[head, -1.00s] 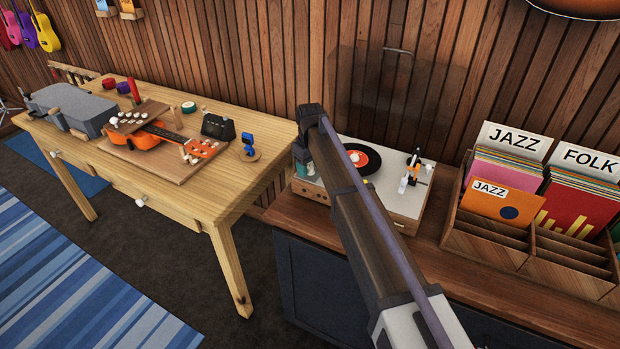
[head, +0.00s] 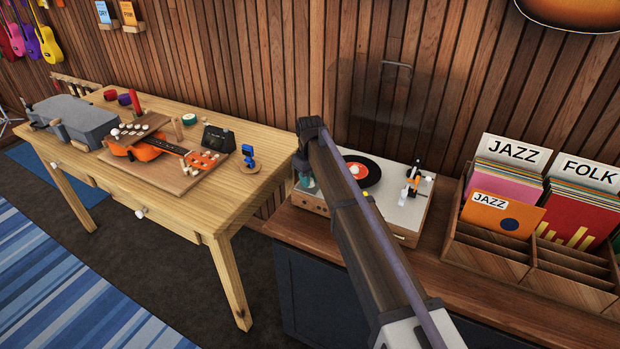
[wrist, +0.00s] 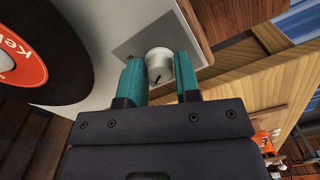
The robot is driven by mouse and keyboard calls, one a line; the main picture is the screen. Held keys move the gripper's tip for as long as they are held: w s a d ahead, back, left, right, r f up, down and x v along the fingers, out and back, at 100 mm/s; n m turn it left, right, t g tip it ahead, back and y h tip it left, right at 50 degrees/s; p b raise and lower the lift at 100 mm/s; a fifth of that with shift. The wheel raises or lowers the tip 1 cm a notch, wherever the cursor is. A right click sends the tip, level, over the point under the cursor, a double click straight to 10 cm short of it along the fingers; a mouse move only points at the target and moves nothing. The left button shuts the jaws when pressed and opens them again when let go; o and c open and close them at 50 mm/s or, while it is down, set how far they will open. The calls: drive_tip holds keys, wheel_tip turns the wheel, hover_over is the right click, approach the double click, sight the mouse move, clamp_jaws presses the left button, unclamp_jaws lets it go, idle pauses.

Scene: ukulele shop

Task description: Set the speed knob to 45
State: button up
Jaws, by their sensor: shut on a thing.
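The speed knob (wrist: 158,66) is a small off-white cylinder with a dark pointer line on its face, on a grey plate at the record player's corner in the wrist view. My gripper (wrist: 158,60) is shut on it, one teal finger on each side. The pointer line points toward the lower left of that view; no scale numbers are readable. In the head view, my gripper (head: 306,181) is at the left end of the record player (head: 401,218), and my arm hides the knob. A black record with a red label (head: 359,171) lies on the player.
A wooden table (head: 215,215) with a ukulele (head: 150,152) and tools stands to the left, a gap away from the player's counter (head: 440,265). Record crates (head: 492,250) stand to the right. The lid (head: 385,85) is raised behind the player.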

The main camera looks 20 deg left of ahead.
drive_tip(key=shift+m, duration=0.3)
drive_tip(key=m, duration=1.3)
idle(0.6)
drive_tip(key=o, duration=0.9)
wheel_tip(320, 180, up, 11)
drive_tip(key=p, duration=1)
drive_tip(key=shift+p, duration=0.4)
drive_tip(key=shift+f, duration=0.1)
